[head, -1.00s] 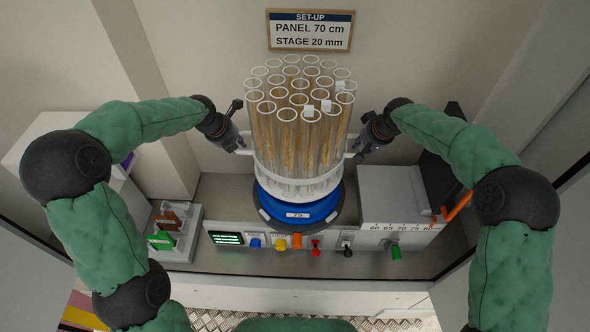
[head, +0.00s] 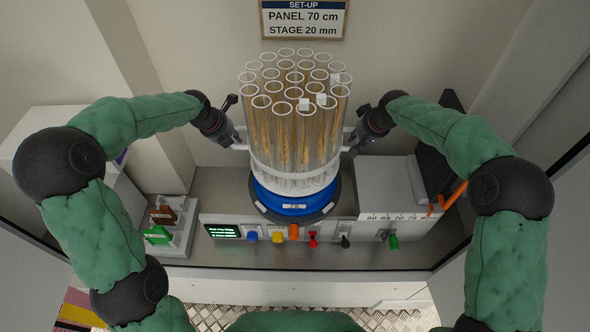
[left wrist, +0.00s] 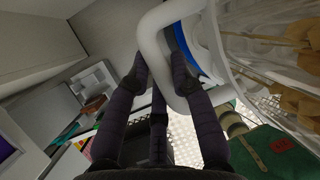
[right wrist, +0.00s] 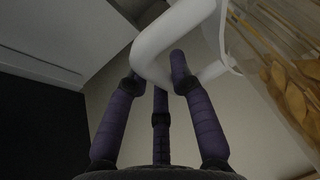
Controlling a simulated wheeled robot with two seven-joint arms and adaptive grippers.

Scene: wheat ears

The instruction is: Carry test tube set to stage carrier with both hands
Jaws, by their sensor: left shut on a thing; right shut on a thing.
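The test tube set (head: 295,115) is a round cluster of several clear tubes with wheat ears inside, held in a white ring holder with a handle on each side. It stands upright over the blue round stage carrier (head: 297,203); I cannot tell whether its base touches the carrier. My left gripper (head: 238,140) is shut on the left handle, and the white handle bar (left wrist: 155,60) shows between its fingers in the left wrist view. My right gripper (head: 354,142) is shut on the right handle, and that white bar (right wrist: 150,55) shows in the right wrist view.
A control panel with a green display (head: 223,231) and coloured knobs runs along the front. A grey box (head: 387,185) with an orange lever stands at right. A small tray with red and green pieces (head: 160,235) is at left. A set-up sign (head: 304,18) hangs behind.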

